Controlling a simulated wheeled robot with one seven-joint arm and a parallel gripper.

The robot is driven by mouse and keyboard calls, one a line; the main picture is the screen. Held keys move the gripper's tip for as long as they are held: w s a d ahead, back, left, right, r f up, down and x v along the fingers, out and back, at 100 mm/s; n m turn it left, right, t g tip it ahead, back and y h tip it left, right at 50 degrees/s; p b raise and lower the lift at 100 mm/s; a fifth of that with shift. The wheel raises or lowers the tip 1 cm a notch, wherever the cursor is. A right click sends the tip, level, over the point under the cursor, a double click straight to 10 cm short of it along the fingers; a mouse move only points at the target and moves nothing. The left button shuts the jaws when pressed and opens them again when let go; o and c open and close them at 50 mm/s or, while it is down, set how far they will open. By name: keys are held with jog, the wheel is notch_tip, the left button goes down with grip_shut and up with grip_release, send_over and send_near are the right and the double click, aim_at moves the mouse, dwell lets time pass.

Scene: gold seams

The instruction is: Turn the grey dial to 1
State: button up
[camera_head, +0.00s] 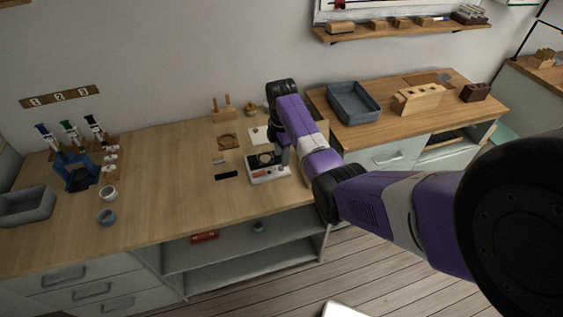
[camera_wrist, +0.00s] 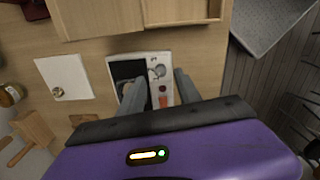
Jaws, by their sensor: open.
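A white device (camera_wrist: 142,57) with a black area on its face sits on the wooden worktop, also seen in the head view (camera_head: 270,179). A round grey dial (camera_wrist: 159,71) is on its face in the wrist view; its marks are too small to read. An orange-red part (camera_wrist: 163,101) lies below it in that view. My gripper (camera_wrist: 157,88) is open, with its fingers either side of the dial in the picture. I cannot tell whether they touch it. In the head view my gripper (camera_head: 283,156) is above the device and partly hides it.
Cups (camera_head: 107,217), a blue rack (camera_head: 77,173) and a grey tray (camera_head: 27,206) stand at the left. A blue-grey tray (camera_head: 372,107) is on the right counter. The worktop's middle is clear.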

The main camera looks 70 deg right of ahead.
aim_at(281, 166)
jog(key=shift+r, duration=1.6)
jog(key=m+b, duration=1.3)
jog(key=m, duration=0.4)
jog(key=shift+w+a+f+m, duration=0.1)
jog(key=shift+m, duration=0.3)
jog(key=shift+f+b, duration=1.1)
jog(key=shift+f, duration=2.75)
jog(key=shift+c, duration=0.2)
